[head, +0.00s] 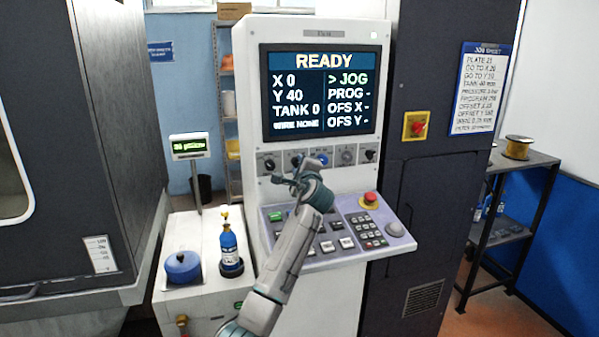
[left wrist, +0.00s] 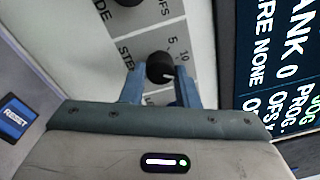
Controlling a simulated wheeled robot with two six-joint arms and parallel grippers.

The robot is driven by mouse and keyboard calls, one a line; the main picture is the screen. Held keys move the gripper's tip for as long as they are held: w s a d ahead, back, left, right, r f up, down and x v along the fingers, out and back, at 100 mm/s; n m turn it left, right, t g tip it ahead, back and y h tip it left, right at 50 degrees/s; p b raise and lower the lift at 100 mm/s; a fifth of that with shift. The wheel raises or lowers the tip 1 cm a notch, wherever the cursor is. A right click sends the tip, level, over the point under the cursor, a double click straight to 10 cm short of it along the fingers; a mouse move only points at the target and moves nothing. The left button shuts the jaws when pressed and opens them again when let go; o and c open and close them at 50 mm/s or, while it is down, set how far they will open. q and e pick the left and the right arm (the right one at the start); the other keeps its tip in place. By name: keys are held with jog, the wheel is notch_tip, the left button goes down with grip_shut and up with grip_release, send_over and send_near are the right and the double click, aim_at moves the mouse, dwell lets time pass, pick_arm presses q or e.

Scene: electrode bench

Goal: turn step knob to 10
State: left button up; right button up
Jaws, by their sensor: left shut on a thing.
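The step knob (left wrist: 159,67) is a round black knob on the light control panel, with a small white mark at its lower right edge in the left wrist view. The printed 5 and 10 stand beside it, up and to the right there; I cannot tell exactly which number the mark meets. My left gripper (left wrist: 159,90) has its two blue fingers on either side of the knob, shut on it. In the head view my left gripper (head: 298,172) is at the knob row below the screen and hides part of it. My right gripper is not in view.
The screen (head: 321,92) reads READY, with JOG selected, X 0 and Y 40. Another knob (left wrist: 128,2) is close by. The sloped keypad (head: 335,240) with a red stop button (head: 370,198) lies below. A blue bottle (head: 229,246) stands to the left.

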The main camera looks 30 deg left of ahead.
pick_arm(q)
jog(key=n+b, duration=0.6)
jog(key=n, duration=0.1)
jog(key=shift+y, duration=0.3)
dwell(0.3)
jog(key=o, duration=1)
jog(key=shift+d, duration=0.1)
jog(key=b+v, duration=0.3)
jog(key=v, duration=0.7)
jog(key=shift+s+d+f, duration=0.1)
jog(key=shift+s+d, duration=0.05)
jog(key=shift+s, duration=0.15)
